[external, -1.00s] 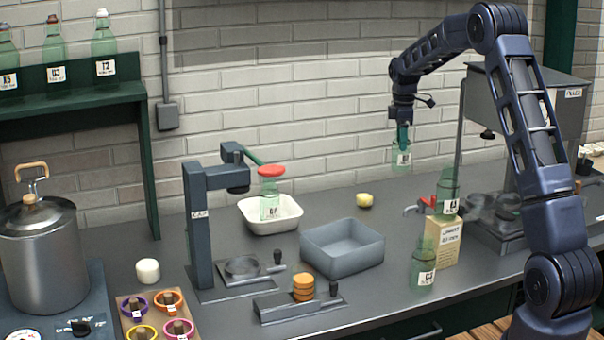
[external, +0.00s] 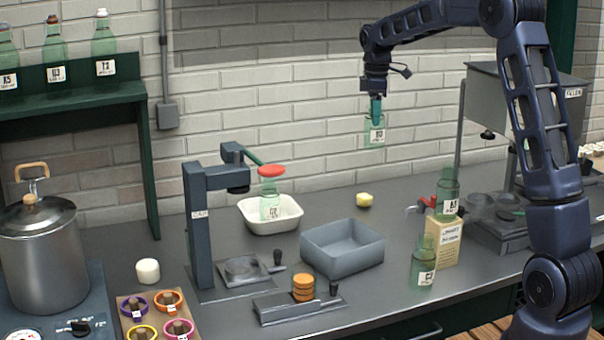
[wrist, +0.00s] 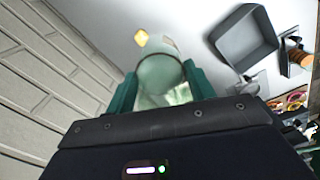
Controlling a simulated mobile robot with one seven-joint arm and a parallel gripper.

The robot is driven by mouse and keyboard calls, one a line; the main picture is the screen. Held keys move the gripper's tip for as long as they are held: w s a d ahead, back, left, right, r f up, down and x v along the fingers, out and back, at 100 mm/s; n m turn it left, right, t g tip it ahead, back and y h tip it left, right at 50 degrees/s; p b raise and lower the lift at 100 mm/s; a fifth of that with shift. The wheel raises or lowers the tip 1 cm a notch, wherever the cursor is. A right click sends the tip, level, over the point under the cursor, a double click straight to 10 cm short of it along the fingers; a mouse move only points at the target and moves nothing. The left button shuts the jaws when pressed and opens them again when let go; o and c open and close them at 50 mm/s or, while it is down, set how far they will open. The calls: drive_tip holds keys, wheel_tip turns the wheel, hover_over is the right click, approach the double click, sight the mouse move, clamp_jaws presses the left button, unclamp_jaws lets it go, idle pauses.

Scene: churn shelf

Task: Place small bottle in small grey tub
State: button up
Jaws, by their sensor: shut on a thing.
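A small green glass bottle (external: 375,137) with a white label hangs upright below my gripper (external: 376,108) in the external view. My gripper is shut on it, high above the counter near the brick wall. In the wrist view the bottle (wrist: 162,78) sits between the two teal fingers of my gripper (wrist: 160,90). The small grey tub (external: 342,250) stands empty on the counter, below and a little left of the bottle. The tub (wrist: 245,38) also shows at the upper right of the wrist view.
A white basin (external: 271,214) stands left of the tub, behind a dark press (external: 210,225).

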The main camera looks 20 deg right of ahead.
drive_tip(key=s+a, duration=1.9)
drive_tip(key=s, duration=0.1)
wheel_tip(320, 180, down, 20)
drive_tip(key=shift+w+f, duration=0.15)
drive_tip(key=shift+d+f, duration=0.1)
drive_tip(key=o, duration=1)
drive_tip(key=shift+o, duration=0.2)
